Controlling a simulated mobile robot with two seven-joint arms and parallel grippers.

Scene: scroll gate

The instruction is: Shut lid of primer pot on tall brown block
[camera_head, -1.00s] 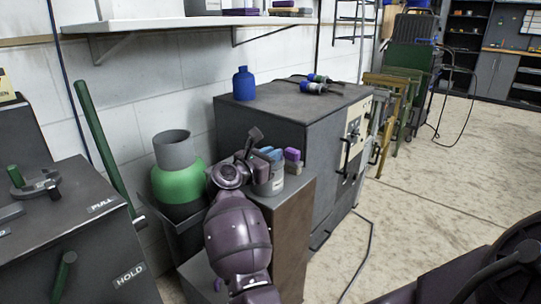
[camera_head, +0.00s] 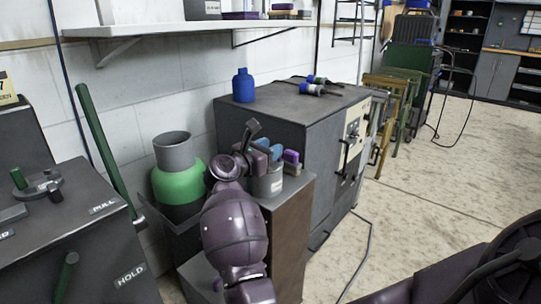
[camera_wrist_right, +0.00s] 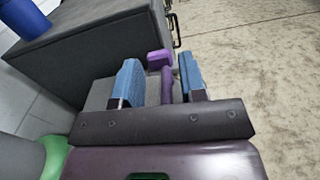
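The primer pot (camera_head: 268,182), a grey can with a pale label, stands on the tall brown block (camera_head: 291,235). My right gripper (camera_head: 266,150) is above the pot's rim and hides most of its top. In the right wrist view the gripper (camera_wrist_right: 160,85) has two blue fingertips standing apart. A purple bar (camera_wrist_right: 167,84) shows in the gap between them, with a purple block (camera_wrist_right: 158,58) just beyond. The purple block also shows right of the fingers in the head view (camera_head: 291,157). I cannot tell whether these purple parts belong to the lid. My left gripper is out of view.
A dark grey cabinet (camera_head: 285,125) stands behind the block, with a blue bottle (camera_head: 243,86) on top. A green and grey canister (camera_head: 178,183) is close to the left of my right arm. A lever console (camera_head: 70,225) is at far left.

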